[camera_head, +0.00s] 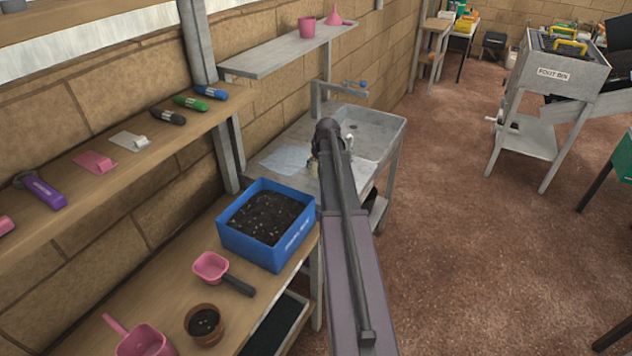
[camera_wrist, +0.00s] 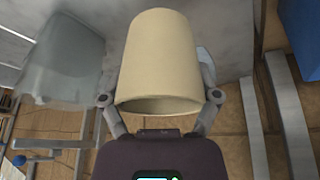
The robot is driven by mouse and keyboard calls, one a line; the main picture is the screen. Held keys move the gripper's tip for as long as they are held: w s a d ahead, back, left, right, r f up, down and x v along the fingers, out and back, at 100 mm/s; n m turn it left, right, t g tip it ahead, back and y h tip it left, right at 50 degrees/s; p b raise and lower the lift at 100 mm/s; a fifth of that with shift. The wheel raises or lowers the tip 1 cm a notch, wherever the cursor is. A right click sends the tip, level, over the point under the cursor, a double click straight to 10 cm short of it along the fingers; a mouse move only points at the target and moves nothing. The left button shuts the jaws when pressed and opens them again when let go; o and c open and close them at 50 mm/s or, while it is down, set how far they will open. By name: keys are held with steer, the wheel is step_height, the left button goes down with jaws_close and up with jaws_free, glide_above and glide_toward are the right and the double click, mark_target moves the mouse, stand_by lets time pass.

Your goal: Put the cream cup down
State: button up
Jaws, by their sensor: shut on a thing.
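The cream cup (camera_wrist: 160,55) fills the middle of the wrist view. My gripper (camera_wrist: 160,98) is shut on it, with one finger on each side near its wider, open end. The open end faces the bottom of the wrist picture, toward my palm. In the head view my arm reaches over the grey sink bench, and only a small cream patch, likely the cup (camera_head: 312,168), shows beside my wrist. My arm hides the rest. I cannot tell how far the cup is from the bench.
The grey sink (camera_head: 385,135) is at the bench's right. A pale blue sheet (camera_head: 284,161) lies on the bench. A blue soil box (camera_head: 228,238), a pink scoop (camera_head: 210,267) and a clay pot (camera_head: 204,325) stand nearer. A shelf (camera_head: 285,55) hangs above.

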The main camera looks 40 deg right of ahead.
steer(key=shift+f+b, duration=0.6)
steer(key=shift+f, duration=0.35)
steer(key=shift+f, duration=0.1)
steer(key=shift+f+b, duration=1.8)
steer(key=shift+b, duration=0.1)
steer(key=o, duration=1)
steer(key=shift+o, duration=0.2)
steer(key=p+v, duration=1.1)
steer(key=v, duration=0.1)
